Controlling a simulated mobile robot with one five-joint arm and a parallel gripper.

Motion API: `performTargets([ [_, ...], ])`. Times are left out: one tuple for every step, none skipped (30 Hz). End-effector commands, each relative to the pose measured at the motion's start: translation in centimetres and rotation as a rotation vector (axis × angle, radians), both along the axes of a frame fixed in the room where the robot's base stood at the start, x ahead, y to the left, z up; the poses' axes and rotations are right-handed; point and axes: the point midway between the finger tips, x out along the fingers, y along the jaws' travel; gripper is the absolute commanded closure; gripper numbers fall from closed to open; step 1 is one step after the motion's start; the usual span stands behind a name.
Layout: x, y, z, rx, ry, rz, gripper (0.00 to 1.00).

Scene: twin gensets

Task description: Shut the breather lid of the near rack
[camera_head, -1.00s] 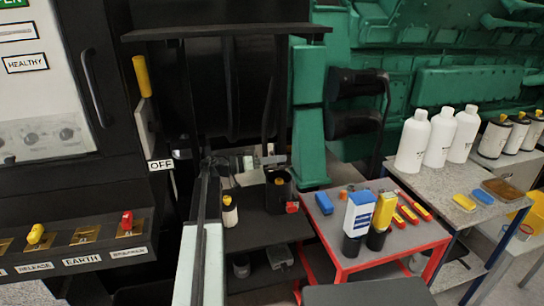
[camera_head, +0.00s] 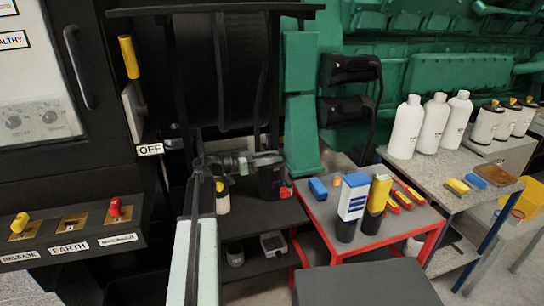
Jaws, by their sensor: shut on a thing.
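The near rack is a black open frame with a dark shelf (camera_head: 262,218) in the middle of the view. On that shelf stands a black container (camera_head: 268,184) with a red part low on its right side and a small orange-yellow spot near its top. My gripper (camera_head: 272,159) reaches in from the left, over the top of this container. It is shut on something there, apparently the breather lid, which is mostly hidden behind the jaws. I cannot make out the lid's angle. A small white bottle with a yellow cap (camera_head: 222,200) stands just left of the container.
A red-framed table (camera_head: 325,226) to the right holds two tall blue-and-white and yellow packs, a blue block and red-yellow tools. White bottles (camera_head: 434,122) stand on a grey bench farther right. A black switch cabinet (camera_head: 90,175) with an OFF label closes the left side.

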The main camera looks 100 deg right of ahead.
Motion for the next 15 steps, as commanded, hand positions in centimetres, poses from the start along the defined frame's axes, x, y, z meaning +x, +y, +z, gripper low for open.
performTargets([
  [-0.22,0.11,-0.08,0.001,-0.001,-0.004,1.0],
  [-0.23,0.11,-0.08,0.001,-0.001,-0.004,1.0],
  [-0.24,0.12,-0.08,0.001,-0.001,-0.005,1.0],
  [-0.25,0.13,-0.08,0.002,-0.001,-0.005,1.0],
  [-0.26,0.14,-0.08,0.002,-0.001,-0.005,1.0],
  [-0.27,0.14,-0.08,0.002,-0.001,-0.005,1.0],
  [-0.28,0.14,-0.07,0.002,-0.001,-0.005,1.0],
  [-0.29,0.15,-0.07,0.002,-0.001,-0.006,1.0],
  [-0.3,0.16,-0.06,0.002,-0.001,-0.006,1.0],
  [-0.31,0.16,-0.06,0.002,-0.001,-0.006,1.0],
  [-0.32,0.16,-0.06,0.002,-0.001,-0.006,1.0],
  [-0.33,0.16,-0.06,0.002,-0.001,-0.007,1.0],
  [-0.33,0.17,-0.06,0.002,-0.001,-0.007,0.7],
  [-0.33,0.17,-0.06,0.002,-0.001,-0.007,0.62],
  [-0.32,0.16,-0.05,0.002,-0.001,-0.007,0.55],
])
